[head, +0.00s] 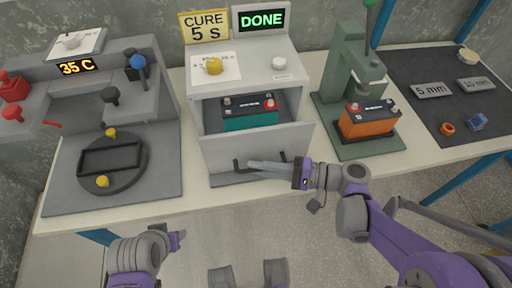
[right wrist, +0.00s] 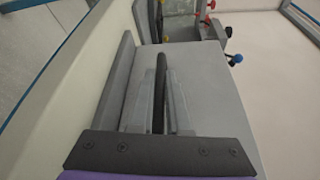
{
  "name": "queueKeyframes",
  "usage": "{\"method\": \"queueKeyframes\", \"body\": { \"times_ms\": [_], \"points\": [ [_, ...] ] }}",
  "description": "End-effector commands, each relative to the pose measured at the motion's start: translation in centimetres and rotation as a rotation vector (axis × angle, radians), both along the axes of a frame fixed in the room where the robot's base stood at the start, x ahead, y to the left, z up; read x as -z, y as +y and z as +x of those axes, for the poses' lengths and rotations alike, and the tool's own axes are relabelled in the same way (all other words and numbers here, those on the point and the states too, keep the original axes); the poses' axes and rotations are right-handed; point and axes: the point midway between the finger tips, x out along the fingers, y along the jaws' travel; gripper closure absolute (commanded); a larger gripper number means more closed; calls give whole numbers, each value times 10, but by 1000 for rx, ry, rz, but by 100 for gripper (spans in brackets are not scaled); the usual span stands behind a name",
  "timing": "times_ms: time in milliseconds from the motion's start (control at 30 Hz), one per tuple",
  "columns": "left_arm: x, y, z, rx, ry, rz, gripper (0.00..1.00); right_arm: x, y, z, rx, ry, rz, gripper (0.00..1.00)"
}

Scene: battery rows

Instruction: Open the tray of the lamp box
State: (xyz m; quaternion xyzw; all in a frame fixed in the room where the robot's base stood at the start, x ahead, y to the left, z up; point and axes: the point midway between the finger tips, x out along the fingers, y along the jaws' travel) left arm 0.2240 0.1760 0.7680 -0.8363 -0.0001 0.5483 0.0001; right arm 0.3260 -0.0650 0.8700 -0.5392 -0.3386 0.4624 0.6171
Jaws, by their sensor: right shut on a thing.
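The lamp box (head: 242,50) is a light grey cabinet with a lit DONE sign on top. Its tray (head: 229,148) is pulled out toward me, its front panel standing forward of the cabinet. A teal battery (head: 249,121) shows inside behind the panel. My right gripper (head: 254,164) is shut on the tray's dark handle (head: 237,165); the right wrist view shows the dark handle bar (right wrist: 160,75) between the two grey fingers. My left gripper (head: 178,240) is low at the left, away from the box, and its fingers do not show clearly.
A station with a round dark turntable (head: 137,172) stands left. A green press (head: 345,75) with an orange battery (head: 368,121) stands right of the box. A dark mat (head: 430,65) with small parts lies far right. The table's front edge (head: 420,164) runs just before the tray.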

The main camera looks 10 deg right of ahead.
Motion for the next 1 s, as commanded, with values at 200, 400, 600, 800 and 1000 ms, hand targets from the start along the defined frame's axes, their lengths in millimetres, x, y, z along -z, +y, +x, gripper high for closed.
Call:
{"method": "queueKeyframes", "body": {
  "times_ms": [200, 400, 600, 800, 1000],
  "points": [
    [-5, 0, 0, 0, -2, 0, 50, 0, -1, -35, -1, 2, -1, 100],
    [-7, 0, 0, 0, -2, 0, 50, 0, -1, -49, -2, 2, -1, 100],
    [-7, 0, 0, 0, -2, 0, 50, 1, -1, -52, -2, 2, -1, 100],
    [-7, 0, 0, 0, -2, 0, 50, 1, -1, -52, -3, 2, -1, 100],
    [-7, 0, 0, 0, -2, 0, 50, 0, -1, -51, -2, 1, 0, 55]
  ]
}}
